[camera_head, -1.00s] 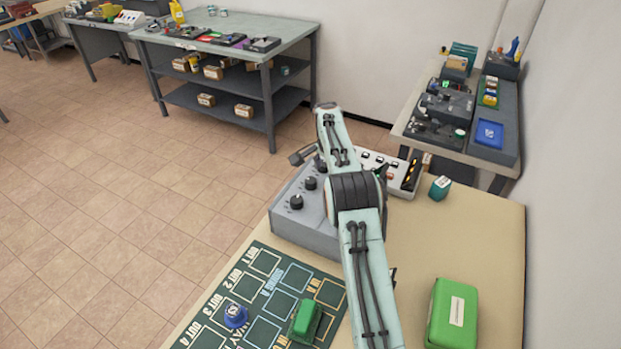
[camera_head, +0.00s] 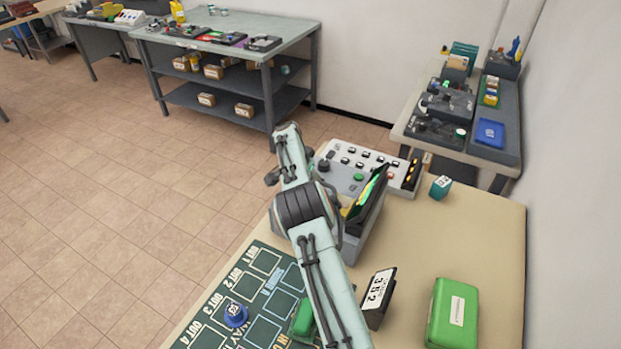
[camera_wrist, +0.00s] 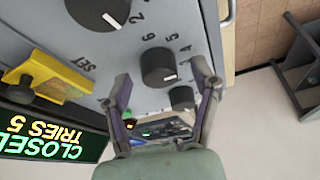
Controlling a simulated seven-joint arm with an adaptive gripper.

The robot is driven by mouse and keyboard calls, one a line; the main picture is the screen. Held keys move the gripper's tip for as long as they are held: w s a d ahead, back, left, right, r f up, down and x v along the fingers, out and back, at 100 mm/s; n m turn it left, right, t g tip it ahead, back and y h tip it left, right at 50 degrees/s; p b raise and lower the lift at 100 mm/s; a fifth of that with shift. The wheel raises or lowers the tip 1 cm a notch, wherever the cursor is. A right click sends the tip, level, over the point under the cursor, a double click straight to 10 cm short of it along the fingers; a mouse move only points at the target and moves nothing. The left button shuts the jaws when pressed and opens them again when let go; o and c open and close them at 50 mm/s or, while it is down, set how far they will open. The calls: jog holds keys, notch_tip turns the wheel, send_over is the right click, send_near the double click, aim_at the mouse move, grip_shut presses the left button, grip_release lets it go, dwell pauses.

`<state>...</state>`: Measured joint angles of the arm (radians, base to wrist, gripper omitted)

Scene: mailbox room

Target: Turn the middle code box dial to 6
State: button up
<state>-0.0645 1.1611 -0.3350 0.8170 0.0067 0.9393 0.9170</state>
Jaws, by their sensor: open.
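The grey code box shows in the wrist view (camera_wrist: 200,20) with three black dials in a row. The middle dial (camera_wrist: 158,65) lies ahead of and between my gripper's (camera_wrist: 162,76) spread fingertips; I cannot tell whether they touch it. Its white mark points to the lower right, away from the printed 6 above it. Another dial (camera_wrist: 98,10) is at the upper left and a third (camera_wrist: 182,97) is partly seen between my fingers. A lit display (camera_wrist: 40,135) reads CLOSED, TRIES 5. In the head view my arm hides the dials and most of the box.
A yellow part (camera_wrist: 50,82) sits on the box near the display. On the table are a sign reading 352 (camera_head: 379,290), a green case (camera_head: 452,314), a teal cube (camera_head: 440,187) and a button panel (camera_head: 350,160). A dark green mat (camera_head: 225,270) lies in front.

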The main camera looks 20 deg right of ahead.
jog(key=shift+c, duration=0.3)
grip_shut()
jog(key=n+t+y, duration=0.1)
jog(key=n, duration=0.2)
jog(key=shift+s+n, duration=0.1)
jog(key=shift+n, duration=0.3)
jog(key=n+y, duration=0.1)
jog(key=n, duration=0.2)
jog(key=shift+d+n+t, duration=0.15)
jog(key=shift+n+t, duration=0.15)
jog(key=shift+t, duration=0.1)
jog(key=n+y, duration=0.1)
jog(key=n, duration=0.2)
jog(key=shift+n+y, duration=0.3)
jog(key=shift+y, duration=0.1)
jog(key=shift+n+y, duration=0.7)
jog(key=shift+n, duration=1.1)
